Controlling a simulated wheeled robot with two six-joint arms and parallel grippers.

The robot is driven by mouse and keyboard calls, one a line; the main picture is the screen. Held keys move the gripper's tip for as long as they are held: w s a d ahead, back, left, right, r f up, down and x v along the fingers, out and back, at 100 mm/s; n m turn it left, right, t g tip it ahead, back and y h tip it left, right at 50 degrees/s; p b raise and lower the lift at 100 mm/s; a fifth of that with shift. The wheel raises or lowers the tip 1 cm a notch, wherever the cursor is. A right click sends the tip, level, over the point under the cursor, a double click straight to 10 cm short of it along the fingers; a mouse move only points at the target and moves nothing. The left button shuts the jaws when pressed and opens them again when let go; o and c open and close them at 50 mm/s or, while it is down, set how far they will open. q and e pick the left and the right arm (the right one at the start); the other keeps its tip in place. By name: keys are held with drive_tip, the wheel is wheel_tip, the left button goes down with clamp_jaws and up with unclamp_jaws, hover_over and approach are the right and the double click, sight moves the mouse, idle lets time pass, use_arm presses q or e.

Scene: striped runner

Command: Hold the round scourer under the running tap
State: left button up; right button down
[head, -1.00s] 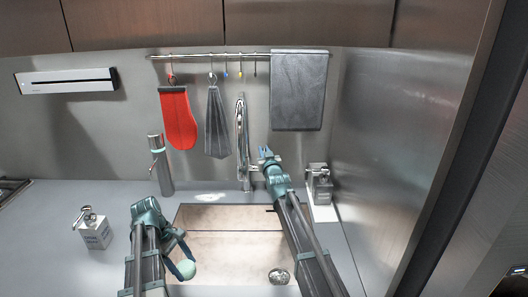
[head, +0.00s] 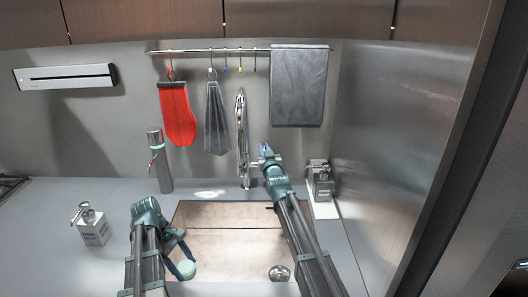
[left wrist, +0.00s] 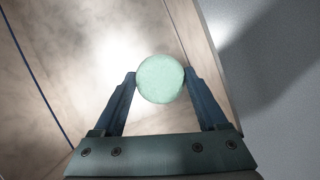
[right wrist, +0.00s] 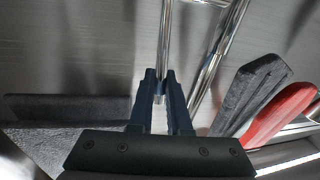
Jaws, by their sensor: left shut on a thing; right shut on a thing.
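The round scourer (head: 186,270) is a pale green disc. My left gripper (head: 180,258) is shut on it and holds it over the left side of the sink (head: 222,243). The scourer (left wrist: 160,79) also shows between both fingertips in the left wrist view. The chrome tap (head: 241,135) stands behind the sink, with a tall curved spout. My right gripper (head: 266,158) is at the right side of the tap. In the right wrist view, my right gripper (right wrist: 160,97) is shut on the tap's small lever, mostly hidden between the fingers. I cannot make out any water stream.
A soap dispenser (head: 92,226) stands on the counter at left, and another dispenser (head: 321,181) right of the tap. A steel bottle (head: 160,161) stands behind the sink. A red mitt (head: 178,115), a grey cloth (head: 216,120) and a dark towel (head: 299,87) hang from the rail.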

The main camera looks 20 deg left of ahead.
use_arm(q)
wheel_tip(320, 180, down, 3)
drive_tip(key=shift+f+b, duration=0.1)
drive_tip(key=shift+b, duration=0.85)
drive_tip(key=shift+f+b, duration=0.3)
drive_tip(key=shift+b, duration=0.1)
use_arm(e)
drive_tip(key=shift+s+d+f+t+y, duration=0.2)
drive_tip(key=shift+s+f+t+y, duration=0.15)
drive_tip(key=shift+s+t, duration=0.35)
drive_tip(key=c, duration=0.9)
unclamp_jaws()
drive_tip(key=shift+o, duration=0.2)
use_arm(q)
wheel_tip(320, 180, down, 2)
drive_tip(key=shift+f+b, duration=0.25)
drive_tip(key=shift+b, duration=1)
use_arm(e)
drive_tip(key=v, duration=1.2)
